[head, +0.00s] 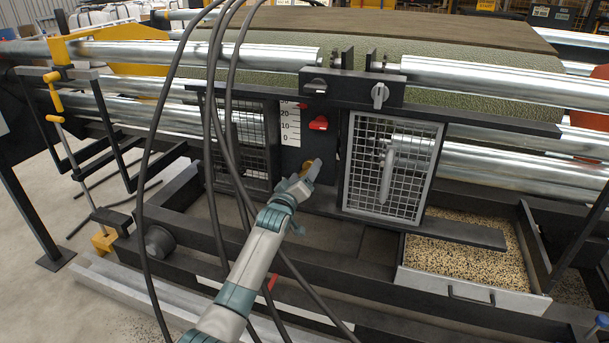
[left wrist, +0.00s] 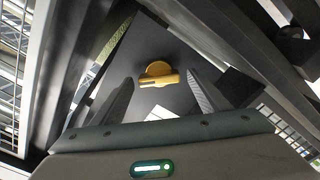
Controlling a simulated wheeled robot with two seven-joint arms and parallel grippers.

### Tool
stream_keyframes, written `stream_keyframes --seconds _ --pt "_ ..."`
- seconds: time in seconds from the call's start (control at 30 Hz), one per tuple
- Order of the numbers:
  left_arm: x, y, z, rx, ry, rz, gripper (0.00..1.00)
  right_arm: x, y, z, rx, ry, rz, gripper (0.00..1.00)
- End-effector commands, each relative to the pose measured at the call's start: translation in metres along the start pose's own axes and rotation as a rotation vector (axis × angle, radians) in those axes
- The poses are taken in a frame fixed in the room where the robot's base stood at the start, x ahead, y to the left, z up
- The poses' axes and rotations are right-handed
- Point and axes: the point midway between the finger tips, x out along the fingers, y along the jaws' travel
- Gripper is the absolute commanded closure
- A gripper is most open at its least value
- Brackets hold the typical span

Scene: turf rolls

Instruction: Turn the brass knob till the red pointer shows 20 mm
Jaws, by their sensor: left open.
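The brass knob (head: 314,168) sits low on a dark panel between two mesh guards in the head view. In the left wrist view the knob (left wrist: 157,74) lies ahead, between and beyond my two fingers. The white scale (head: 290,126) above it carries marks including 0, 10 and 20. The red pointer (head: 319,123) stands beside the scale, at about the height of the 10 to 20 marks; I cannot read it exactly. My left gripper (head: 303,181) is open just in front of the knob; in the left wrist view the gripper (left wrist: 158,98) holds nothing. My right gripper is out of view.
A mesh door with a grey handle (head: 390,165) stands right of the panel, and another mesh guard (head: 248,140) left. Black cables (head: 213,130) hang across the view. A drawer of granules (head: 470,255) is at lower right. Steel rollers (head: 490,80) and turf run above.

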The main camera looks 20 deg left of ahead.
Motion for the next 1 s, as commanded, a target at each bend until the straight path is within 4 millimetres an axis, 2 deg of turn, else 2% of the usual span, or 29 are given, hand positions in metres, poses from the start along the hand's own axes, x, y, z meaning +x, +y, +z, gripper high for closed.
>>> stream_keyframes --seconds 0.33,0.37,0.5,0.53,1.0 --pt "0.0027 0.0007 -0.0003 0.000 0.000 0.001 0.31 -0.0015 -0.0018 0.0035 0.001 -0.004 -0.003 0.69" --pt "0.0027 0.0007 -0.0002 0.000 0.000 0.001 0.34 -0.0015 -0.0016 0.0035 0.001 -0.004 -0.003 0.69" --pt "0.0026 0.0006 -0.0002 0.000 0.000 0.001 0.67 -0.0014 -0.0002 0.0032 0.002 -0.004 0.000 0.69" --pt "0.0026 0.0006 -0.0002 0.000 0.000 0.001 0.73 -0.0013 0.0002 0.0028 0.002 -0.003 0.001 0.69" --pt "0.0025 0.0011 -0.0006 0.062 -0.001 -0.001 0.72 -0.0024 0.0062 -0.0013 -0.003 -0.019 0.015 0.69"
